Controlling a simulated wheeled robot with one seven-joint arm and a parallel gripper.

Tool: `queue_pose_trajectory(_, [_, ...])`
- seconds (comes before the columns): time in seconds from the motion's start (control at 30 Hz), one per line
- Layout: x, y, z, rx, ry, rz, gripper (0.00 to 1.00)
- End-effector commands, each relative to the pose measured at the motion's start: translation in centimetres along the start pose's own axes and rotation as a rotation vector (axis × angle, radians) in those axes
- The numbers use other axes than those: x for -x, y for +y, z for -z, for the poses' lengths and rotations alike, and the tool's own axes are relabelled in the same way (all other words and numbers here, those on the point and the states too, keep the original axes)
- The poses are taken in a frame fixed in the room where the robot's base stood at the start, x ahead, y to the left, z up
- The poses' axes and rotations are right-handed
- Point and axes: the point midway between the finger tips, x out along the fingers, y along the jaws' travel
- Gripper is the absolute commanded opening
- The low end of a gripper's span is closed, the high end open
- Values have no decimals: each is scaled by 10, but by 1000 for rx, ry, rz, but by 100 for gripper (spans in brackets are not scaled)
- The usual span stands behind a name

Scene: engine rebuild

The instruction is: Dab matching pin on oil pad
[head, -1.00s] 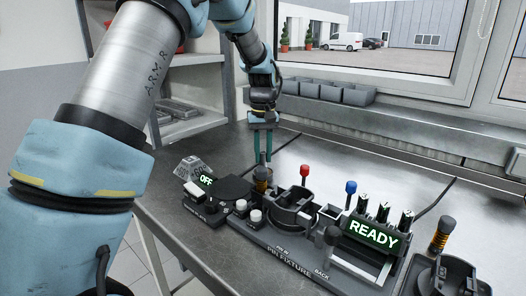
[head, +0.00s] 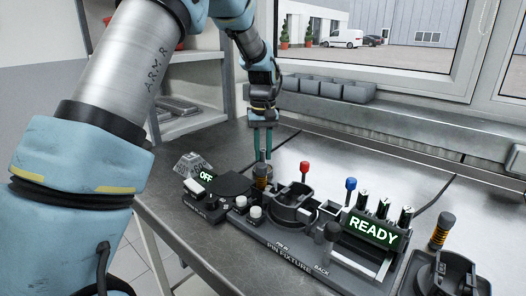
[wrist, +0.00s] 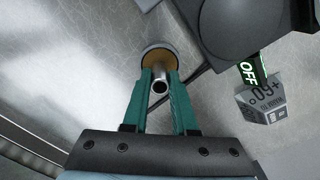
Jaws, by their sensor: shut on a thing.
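My gripper (head: 262,154) is shut on a small, bright metal pin. In the wrist view the pin (wrist: 160,87) shows its hollow round end between the green fingertips (wrist: 159,92). A round tan pad with a grey rim, seemingly the oil pad (wrist: 158,58), lies just beyond the pin in the wrist view. In the head view my fingers point down over a dark and amber post-like thing (head: 262,176). I cannot tell whether the pin touches the pad. Upright pins (head: 383,208) stand in the rack behind the READY display (head: 373,230).
The pin fixture (head: 289,213) with its round cup sits right of my gripper. Red (head: 304,167) and blue (head: 351,184) knobs rise beside it. An OFF display (head: 206,177) and a dark round plate (head: 233,185) are close on the left.

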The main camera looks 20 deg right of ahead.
Motion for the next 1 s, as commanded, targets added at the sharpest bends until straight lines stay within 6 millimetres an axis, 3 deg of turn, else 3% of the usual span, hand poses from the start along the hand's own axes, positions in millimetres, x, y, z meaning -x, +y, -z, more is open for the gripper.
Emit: queue_pose_trajectory(1.0, [-12,0,0,0,-1,0,0])
